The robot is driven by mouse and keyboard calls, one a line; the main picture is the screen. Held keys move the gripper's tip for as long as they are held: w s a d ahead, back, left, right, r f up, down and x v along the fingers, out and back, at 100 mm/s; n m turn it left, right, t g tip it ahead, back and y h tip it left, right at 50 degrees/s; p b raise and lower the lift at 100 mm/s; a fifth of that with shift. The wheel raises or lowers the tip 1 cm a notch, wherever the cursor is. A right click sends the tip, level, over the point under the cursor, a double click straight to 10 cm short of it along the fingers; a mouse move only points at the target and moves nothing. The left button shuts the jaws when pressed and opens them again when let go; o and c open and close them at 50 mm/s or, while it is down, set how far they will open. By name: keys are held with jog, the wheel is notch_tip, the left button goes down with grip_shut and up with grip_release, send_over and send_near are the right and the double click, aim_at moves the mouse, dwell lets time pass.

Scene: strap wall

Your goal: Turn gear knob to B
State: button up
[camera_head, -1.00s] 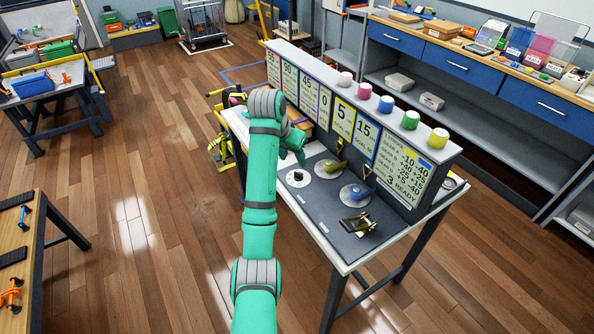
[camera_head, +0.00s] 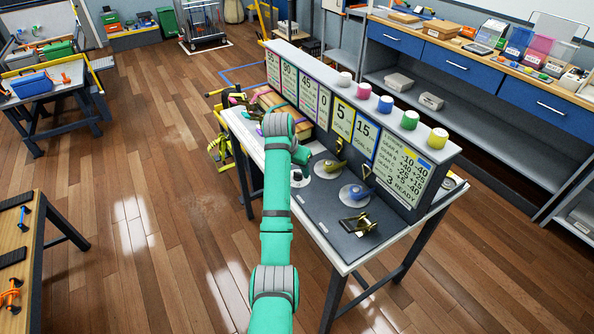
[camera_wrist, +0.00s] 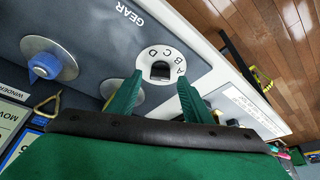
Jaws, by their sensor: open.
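The gear knob (camera_wrist: 160,71) is a small black knob on a round white dial with letters around it, by the word GEAR on a grey panel. I cannot tell which letter it points at. In the head view the white gear dial (camera_head: 301,181) is partly hidden behind my arm. My gripper (camera_wrist: 160,79) is open, with its green fingers apart on either side of the knob in the picture. I see no clear contact. In the head view the fingers are mostly hidden by my arm.
A blue winder handle (camera_wrist: 46,66) on a grey disc stands left of the dial. In the head view an olive handle (camera_head: 335,167) on a disc and a ratchet buckle (camera_head: 357,222) sit on the bench. A sign board (camera_head: 345,120) rises behind them.

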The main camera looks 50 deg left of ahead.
jog(key=shift+w+f, duration=0.2)
jog(key=shift+f, duration=0.25)
jog(key=c, duration=1.1)
jog(key=shift+o, duration=0.2)
jog(key=shift+n, duration=0.4)
jog(key=n, duration=0.1)
jog(key=n+y, duration=0.1)
jog(key=n, duration=0.1)
jog(key=shift+w+d+g+y, duration=0.1)
jog(key=shift+w+g+y, duration=0.05)
jog(key=shift+g+y, duration=0.2)
jog(key=shift+n+g+y, duration=0.35)
jog(key=shift+n+g, duration=0.3)
jog(key=shift+n, duration=1.35)
